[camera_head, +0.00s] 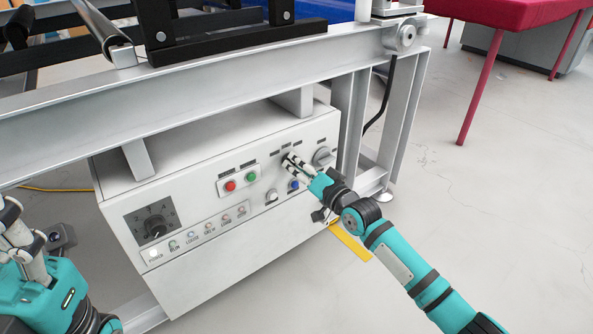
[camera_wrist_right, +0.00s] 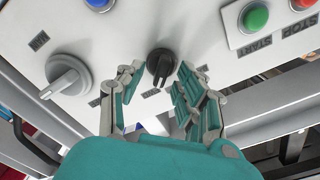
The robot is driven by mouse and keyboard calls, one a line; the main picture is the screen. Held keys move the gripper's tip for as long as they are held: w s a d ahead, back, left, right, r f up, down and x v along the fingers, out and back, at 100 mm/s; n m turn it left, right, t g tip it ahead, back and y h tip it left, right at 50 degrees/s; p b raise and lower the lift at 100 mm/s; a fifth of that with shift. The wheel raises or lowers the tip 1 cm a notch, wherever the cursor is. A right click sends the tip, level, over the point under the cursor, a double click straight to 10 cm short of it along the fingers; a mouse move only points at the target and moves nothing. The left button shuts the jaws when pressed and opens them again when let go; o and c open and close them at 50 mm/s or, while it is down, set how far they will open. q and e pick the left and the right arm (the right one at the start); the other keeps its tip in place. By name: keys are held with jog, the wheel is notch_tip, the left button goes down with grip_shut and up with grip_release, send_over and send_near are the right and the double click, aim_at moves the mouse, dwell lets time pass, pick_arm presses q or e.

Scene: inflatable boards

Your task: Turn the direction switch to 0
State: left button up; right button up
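The grey-white control box (camera_head: 230,265) hangs under the metal frame. In the right wrist view a small black knob (camera_wrist_right: 161,62), which looks like the direction switch, sits between my right gripper's two fingers. My right gripper (camera_wrist_right: 158,80) is open around the knob, with a visible gap on the left side; I cannot tell whether the right finger touches it. In the head view my right gripper (camera_head: 289,160) is at the panel's upper right and hides the knob. The labels around the knob are too small to read. My left gripper (camera_head: 32,238) is at the left edge, away from the panel.
A larger grey knob (camera_wrist_right: 68,75) is beside my right gripper. Red (camera_head: 230,186) and green (camera_head: 251,177) buttons, a blue button (camera_head: 293,184) and a dial (camera_head: 155,227) share the panel. The metal beam (camera_head: 200,98) runs above. Floor at right is open.

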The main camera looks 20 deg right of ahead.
jog(key=shift+w+a, duration=0.15)
jog(key=shift+w, duration=0.35)
grip_shut()
